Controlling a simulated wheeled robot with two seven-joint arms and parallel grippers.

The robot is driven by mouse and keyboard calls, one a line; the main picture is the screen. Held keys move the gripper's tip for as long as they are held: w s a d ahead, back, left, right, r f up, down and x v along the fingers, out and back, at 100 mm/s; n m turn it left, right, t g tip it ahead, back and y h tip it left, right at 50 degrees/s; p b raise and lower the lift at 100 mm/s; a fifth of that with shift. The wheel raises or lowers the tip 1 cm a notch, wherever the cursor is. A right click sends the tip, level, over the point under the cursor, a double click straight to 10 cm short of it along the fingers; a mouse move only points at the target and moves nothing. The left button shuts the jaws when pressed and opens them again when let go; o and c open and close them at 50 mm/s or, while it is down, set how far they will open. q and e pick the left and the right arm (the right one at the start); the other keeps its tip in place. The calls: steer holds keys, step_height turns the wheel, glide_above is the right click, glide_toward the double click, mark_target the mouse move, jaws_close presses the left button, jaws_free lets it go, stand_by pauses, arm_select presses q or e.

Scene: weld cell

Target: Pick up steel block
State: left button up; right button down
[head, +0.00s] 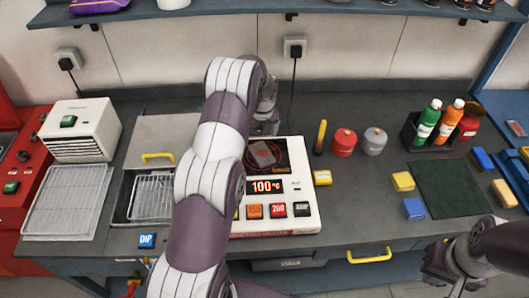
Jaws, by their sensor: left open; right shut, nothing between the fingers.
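A dark grey block (264,153), which looks like the steel block, sits on the dark top of a white heater (309,211) whose display reads 100 °C. A thin reddish ring shows around it. My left arm reaches across the bench in front of the heater's left part. My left gripper (266,122) is open, just behind the block and mostly hidden by my own wrist; I cannot tell whether it touches the block. My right gripper (437,267) is shut and empty at the bench's front right edge, away from the block.
A dip basin with a wire basket (152,198) lies left of the heater. A red canister (344,142) and a grey canister (375,141) stand to its right, then a bottle caddy (411,135) and a dark green mat (453,188). A shelf (220,13) hangs above.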

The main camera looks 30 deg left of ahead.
arm_select(q)
steer(key=p, duration=0.3)
glide_above(262, 152)
steer(key=d, duration=0.1)
steer(key=f, duration=0.4)
steer(key=shift+s+f, duration=0.25)
steer(key=shift+s, duration=0.05)
steer(key=f, duration=0.2)
steer(key=a+f+p, duration=0.1)
steer(key=f, duration=0.1)
steer(key=shift+a+f, duration=0.1)
steer(key=shift+f, duration=0.15)
steer(key=shift+w+d, duration=0.15)
steer(key=shift+d, duration=0.1)
steer(key=shift+c, duration=0.3)
steer(key=c, duration=1.5)
steer(key=shift+a+r, duration=0.1)
jaws_close()
arm_select(e)
steer(key=r, duration=0.3)
steer(key=d+r, duration=0.1)
steer(key=shift+w+r, duration=0.25)
steer(key=shift+w, duration=0.05)
steer(key=shift+f, duration=0.1)
